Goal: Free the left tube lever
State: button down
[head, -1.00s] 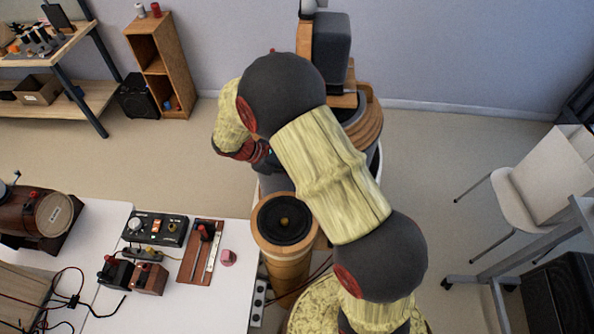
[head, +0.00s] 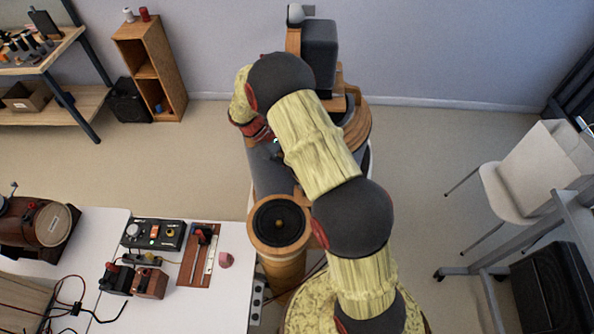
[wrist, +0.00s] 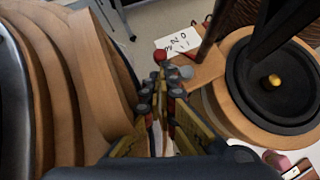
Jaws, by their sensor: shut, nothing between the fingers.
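In the wrist view, my gripper (wrist: 165,82) is shut with nothing between its fingers. A small red ball (wrist: 160,55), perhaps the knob of the tube lever, shows just beyond the fingertips. I cannot tell whether they touch. A grey round knob (wrist: 184,72) sits just right of the fingertips, on a wooden tab (wrist: 204,68). The tab joins the wooden rim of a black speaker cone (wrist: 270,85) with a gold centre. In the head view this cone (head: 279,222) tops a wooden tube (head: 283,272). My arm hides much of the apparatus there, and my fingertips are not clear.
Curved wooden rings (wrist: 60,80) stand close on the gripper's left. A white card (wrist: 178,40) with dark marks lies beyond it. A white table (head: 222,300) with control boxes stands at lower left. A white chair (head: 515,190) is at right, with bare floor between it and the apparatus.

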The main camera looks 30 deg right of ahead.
jog(key=shift+s+d+m+g+y, duration=0.1)
jog(key=shift+d+m+g+y, duration=0.1)
jog(key=shift+m+g+y, duration=0.3)
jog(key=shift+a, duration=0.1)
dwell(0.6)
